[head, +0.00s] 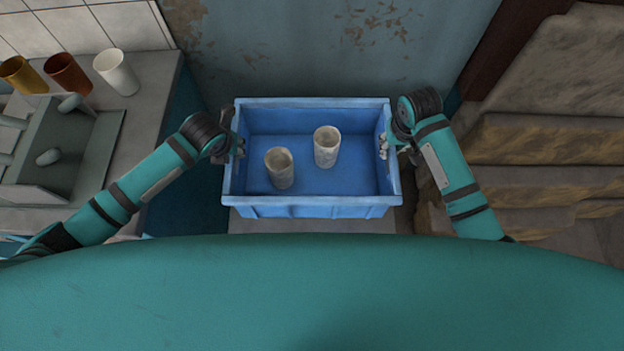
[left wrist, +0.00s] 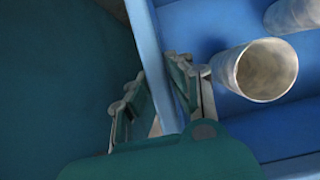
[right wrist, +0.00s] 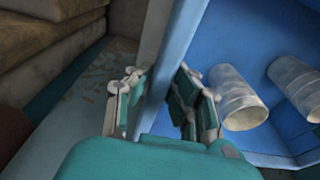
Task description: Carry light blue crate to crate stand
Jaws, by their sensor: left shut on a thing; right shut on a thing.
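The light blue crate (head: 310,207) is in the middle of the head view, upright, with two pale cups standing inside, a left cup (head: 280,168) and a right cup (head: 326,146). My left gripper (head: 238,147) is shut on the crate's left wall; in the left wrist view its fingers (left wrist: 160,95) sit on both sides of the wall (left wrist: 150,60). My right gripper (head: 385,146) is shut on the right wall; in the right wrist view its fingers (right wrist: 155,95) straddle that wall (right wrist: 180,50). A pale surface (head: 312,226) shows below the crate; whether they touch is unclear.
A counter (head: 150,90) at the left holds a yellow cup (head: 22,75), a brown cup (head: 68,73), a white cup (head: 117,72) and a grey rack (head: 50,185). A worn wall (head: 320,50) stands behind the crate. Stepped stone-like blocks (head: 540,140) are at the right.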

